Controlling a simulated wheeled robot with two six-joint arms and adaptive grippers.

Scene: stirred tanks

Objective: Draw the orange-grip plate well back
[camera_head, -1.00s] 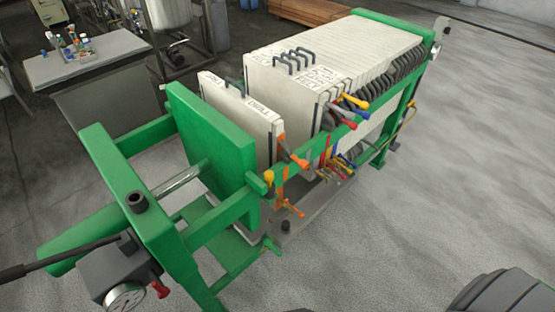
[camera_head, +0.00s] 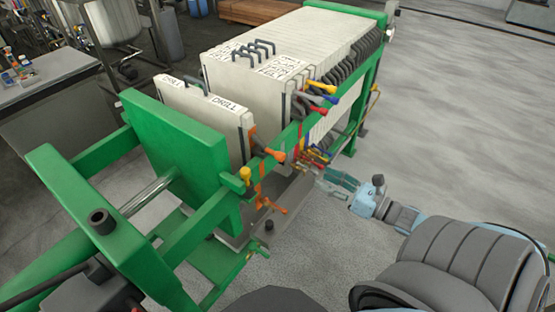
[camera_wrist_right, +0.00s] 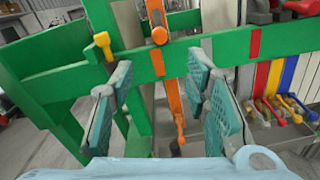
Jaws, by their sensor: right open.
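The orange-grip plate (camera_head: 205,118) is a pale upright plate labelled DRILL. It stands apart from the plate pack, behind the green pressing plate (camera_head: 180,150). Its orange grip (camera_head: 269,153) sticks out over the green side rail (camera_head: 225,185). In the right wrist view the orange grip (camera_wrist_right: 160,36) is end-on above the rail, with an orange strip hanging below. My right gripper (camera_head: 332,181) is open and empty, outside the rail and right of the grip. In its wrist view the open fingers (camera_wrist_right: 160,85) flank the orange strip's line, apart from it. My left gripper is out of view.
A yellow grip (camera_wrist_right: 102,42) sits left of the orange one. The pale plate pack (camera_head: 290,75), with red, blue, yellow and grey grips, stands farther back. A bench (camera_head: 45,95) with bottles is at the left. The floor (camera_head: 470,120) right of the press is clear.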

